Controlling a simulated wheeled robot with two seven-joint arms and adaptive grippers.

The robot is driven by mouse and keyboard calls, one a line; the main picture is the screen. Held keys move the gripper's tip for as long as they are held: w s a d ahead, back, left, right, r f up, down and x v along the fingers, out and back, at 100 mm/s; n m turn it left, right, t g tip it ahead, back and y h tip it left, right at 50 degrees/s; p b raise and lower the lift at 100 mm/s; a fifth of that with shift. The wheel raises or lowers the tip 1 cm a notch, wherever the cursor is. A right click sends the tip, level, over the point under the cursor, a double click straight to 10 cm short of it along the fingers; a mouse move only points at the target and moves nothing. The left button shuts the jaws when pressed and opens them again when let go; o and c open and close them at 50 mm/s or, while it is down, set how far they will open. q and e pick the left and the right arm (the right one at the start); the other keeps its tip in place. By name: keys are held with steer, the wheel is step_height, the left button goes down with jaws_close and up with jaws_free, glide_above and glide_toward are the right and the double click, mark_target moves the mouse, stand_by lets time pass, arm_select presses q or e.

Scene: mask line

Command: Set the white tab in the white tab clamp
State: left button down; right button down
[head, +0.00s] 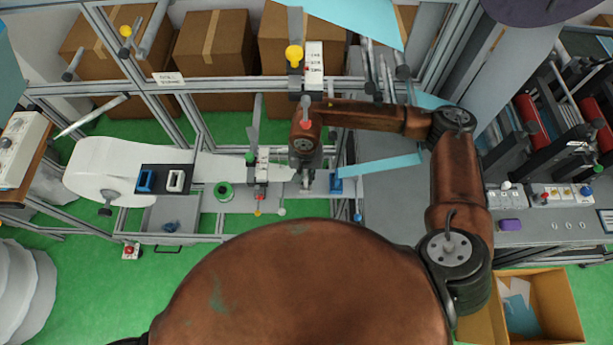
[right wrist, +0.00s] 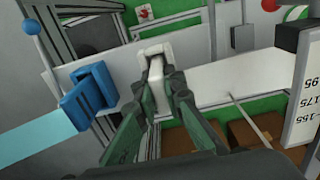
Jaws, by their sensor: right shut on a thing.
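My right gripper (head: 306,187) points down over the grey work plate in the head view. In the right wrist view, its fingers (right wrist: 165,85) are closed on a narrow white piece, which I take for the white tab (right wrist: 156,72). A wider white bracket shape (right wrist: 154,49), possibly the white tab clamp, shows at the fingertips. I cannot tell whether the two are separate or joined. In the head view the gripper hides this spot. My left gripper is not in view.
A blue clamp (head: 336,184) stands just right of the gripper with a blue strip (head: 380,164) running from it; the clamp also shows in the wrist view (right wrist: 85,97). A black panel (head: 161,190) with blue and white frames lies left. A yellow-knobbed post (head: 294,56) stands behind.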

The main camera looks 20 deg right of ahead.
steer(key=c, duration=1.9)
jaws_free()
steer(key=shift+c, duration=0.2)
